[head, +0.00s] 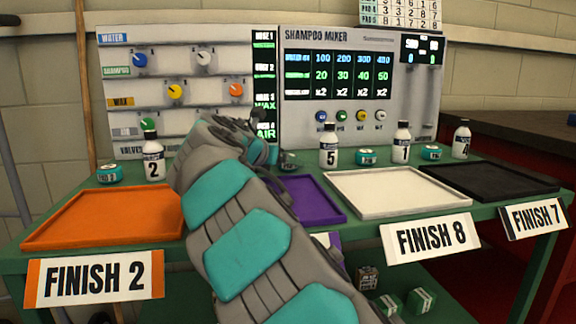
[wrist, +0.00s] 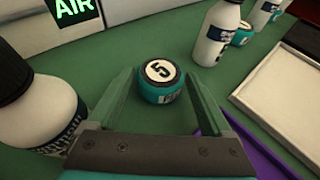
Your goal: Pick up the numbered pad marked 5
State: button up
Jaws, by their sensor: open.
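The round teal pad marked 5 (wrist: 160,84) has a dark top with a white number disc. It stands on the green bench in the wrist view, between and just beyond the fingertips of my gripper (wrist: 158,92). The jaws are open, one finger on each side, and nothing is held. I cannot tell whether either finger touches the pad. In the head view my arm covers much of this spot, and I cannot make out the pad clearly.
A white bottle (wrist: 42,112) stands close left of my gripper; another bottle (wrist: 216,34) stands beyond, to the right. A purple tray (head: 318,207) lies partly behind my arm, between orange (head: 62,238) and white (head: 440,212) trays. A shampoo mixer panel (head: 350,125) stands behind.

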jog(key=shift+w, duration=0.15)
jog(key=shift+c, duration=0.2)
jog(key=c, duration=1)
jog(key=shift+c, duration=0.3)
